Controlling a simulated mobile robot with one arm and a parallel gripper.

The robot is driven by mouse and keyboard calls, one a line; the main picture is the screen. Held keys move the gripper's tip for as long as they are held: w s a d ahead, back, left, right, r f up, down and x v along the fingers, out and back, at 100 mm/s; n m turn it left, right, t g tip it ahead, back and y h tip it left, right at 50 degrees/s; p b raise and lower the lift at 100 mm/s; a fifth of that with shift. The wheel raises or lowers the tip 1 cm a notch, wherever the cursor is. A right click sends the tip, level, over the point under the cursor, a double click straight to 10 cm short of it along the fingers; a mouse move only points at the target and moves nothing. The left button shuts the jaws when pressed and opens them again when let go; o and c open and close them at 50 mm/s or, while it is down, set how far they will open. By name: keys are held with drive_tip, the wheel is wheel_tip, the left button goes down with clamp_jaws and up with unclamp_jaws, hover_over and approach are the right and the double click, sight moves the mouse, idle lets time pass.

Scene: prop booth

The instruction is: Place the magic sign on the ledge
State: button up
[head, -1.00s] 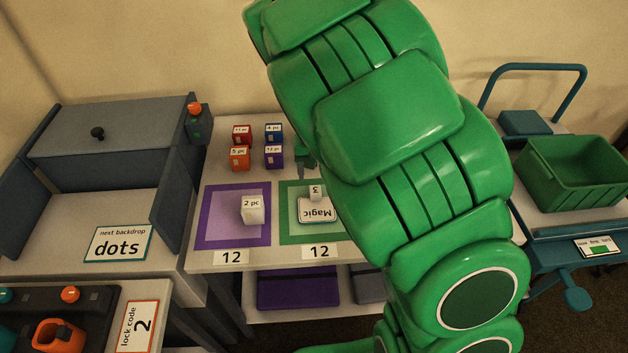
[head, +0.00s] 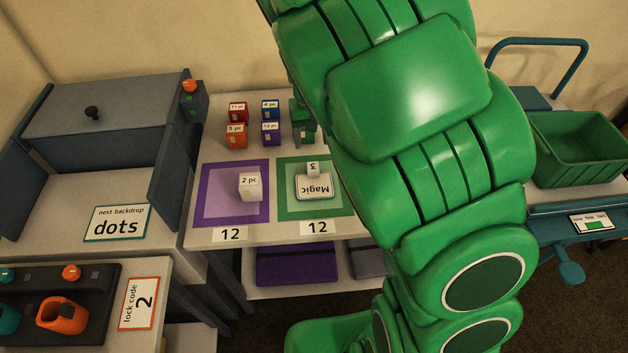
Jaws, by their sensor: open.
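The magic sign (head: 314,188) is a small white card reading "Magic", upside down in the picture. It lies on the green-bordered mat (head: 287,205) on the grey table, and a small white tag marked "3" (head: 313,169) shows at its far edge. My gripper (head: 303,140) shows only in part, as a small green shape beyond the sign near the coloured blocks. It is open and apart from the sign; my large green arm hides much of that side. I cannot tell which surface is the ledge.
A white "2 pc" block (head: 250,187) stands on the purple mat (head: 210,212). Several small coloured blocks (head: 236,136) stand behind.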

drive_tip(key=s+n, duration=0.1)
drive_tip(key=n, duration=3.4)
hover_over(313, 167)
wheel_tip(313, 167, down, 4)
drive_tip(key=shift+s+d+f, duration=0.1)
drive_tip(key=shift+d, duration=0.05)
drive_tip(key=shift+f, duration=3.9)
clamp_jaws()
drive_tip(key=shift+r, duration=0.1)
